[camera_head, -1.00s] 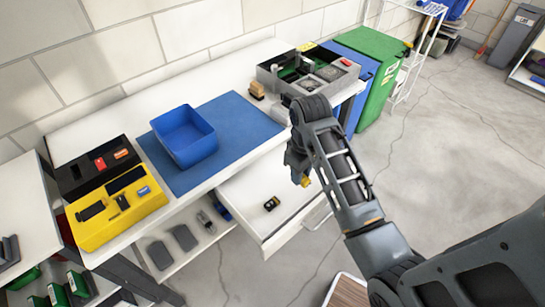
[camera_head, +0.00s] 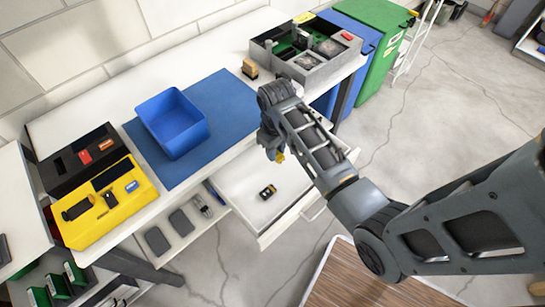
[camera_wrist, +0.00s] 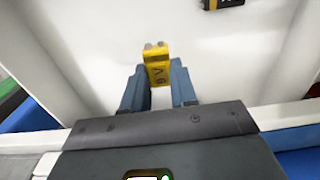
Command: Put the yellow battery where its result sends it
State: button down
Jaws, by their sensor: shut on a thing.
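The yellow battery (camera_wrist: 158,72), a small block with two terminals and "9V" lettering, is held between the fingertips of my gripper (camera_wrist: 158,88). In the head view the battery (camera_head: 280,157) shows as a small yellow spot at my gripper (camera_head: 274,150), above the open white drawer (camera_head: 232,193). A black-and-yellow battery (camera_head: 267,192) lies in the drawer; part of it also shows at the top of the wrist view (camera_wrist: 222,3). A yellow device (camera_head: 92,222) with dark recesses, possibly a tester, sits at the table's left end. Any result on it is unreadable.
A blue bin (camera_head: 201,132) stands on a blue mat (camera_head: 233,98). A black tray (camera_head: 60,181) holds red and orange items. A grey divided tray (camera_head: 318,75) is at the back right, beside green (camera_head: 383,50) and blue (camera_head: 371,41) floor bins. A wooden-topped surface (camera_head: 345,285) is in front.

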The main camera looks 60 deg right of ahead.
aim_at(273, 165)
jog(key=shift+w+a+f, duration=0.15)
jog(key=shift+w, duration=0.2)
jog(key=shift+f, duration=0.25)
jog(key=shift+a+f, duration=0.1)
jog(key=shift+f, duration=1.75)
jog(key=shift+f, duration=0.1)
jog(key=c, duration=0.9)
grip_release()
